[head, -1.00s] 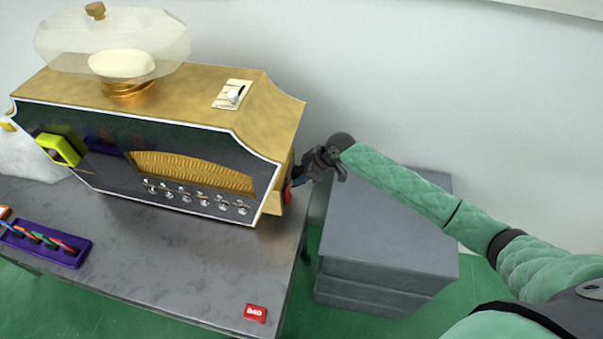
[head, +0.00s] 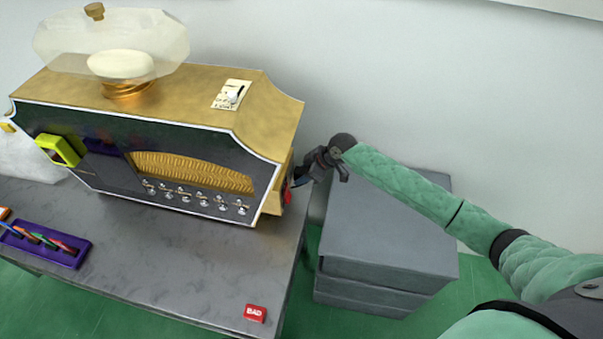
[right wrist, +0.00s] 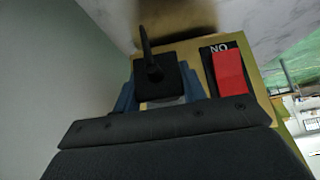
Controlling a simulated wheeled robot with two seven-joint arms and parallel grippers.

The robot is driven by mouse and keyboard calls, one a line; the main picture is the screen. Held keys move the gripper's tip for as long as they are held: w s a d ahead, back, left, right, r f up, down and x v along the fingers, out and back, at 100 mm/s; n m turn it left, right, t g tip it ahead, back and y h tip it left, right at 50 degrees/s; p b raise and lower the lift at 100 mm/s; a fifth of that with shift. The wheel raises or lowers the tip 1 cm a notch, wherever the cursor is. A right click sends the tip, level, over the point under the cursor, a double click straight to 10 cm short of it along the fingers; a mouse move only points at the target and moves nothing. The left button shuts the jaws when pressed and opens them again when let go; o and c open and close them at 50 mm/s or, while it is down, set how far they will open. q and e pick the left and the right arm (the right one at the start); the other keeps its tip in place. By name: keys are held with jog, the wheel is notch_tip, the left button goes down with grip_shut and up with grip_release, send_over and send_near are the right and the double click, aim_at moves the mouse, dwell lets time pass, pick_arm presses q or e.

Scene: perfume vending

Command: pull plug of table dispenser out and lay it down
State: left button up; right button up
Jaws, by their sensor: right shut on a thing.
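The table dispenser (head: 110,172), a gold-topped box with a dark front, stands on the grey table. In the right wrist view, the black plug (right wrist: 158,82) with its upright cord sits against the brass side panel (right wrist: 195,52). My right gripper (right wrist: 155,95) is shut on the plug, with blue fingertips on both sides. In the head view my right gripper (head: 303,177) is at the dispenser's right side, and the plug is hidden there. I cannot tell whether the plug's pins are still in the socket. My left gripper is not in view.
A red rocker switch (right wrist: 230,73) sits right beside the plug. A grey cabinet (head: 385,235) stands right of the table, its top clear. A red "BAD" block (head: 255,313) and a purple tray (head: 45,245) lie on the table (head: 165,260), with bare room between them.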

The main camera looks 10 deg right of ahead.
jog(key=shift+s+d, duration=0.3)
jog(key=shift+d, duration=0.4)
jog(key=shift+s+d, duration=0.3)
jog(key=shift+d, duration=0.35)
jog(key=shift+d, duration=0.15)
jog(key=o, duration=0.4)
jog(key=shift+c, duration=1.4)
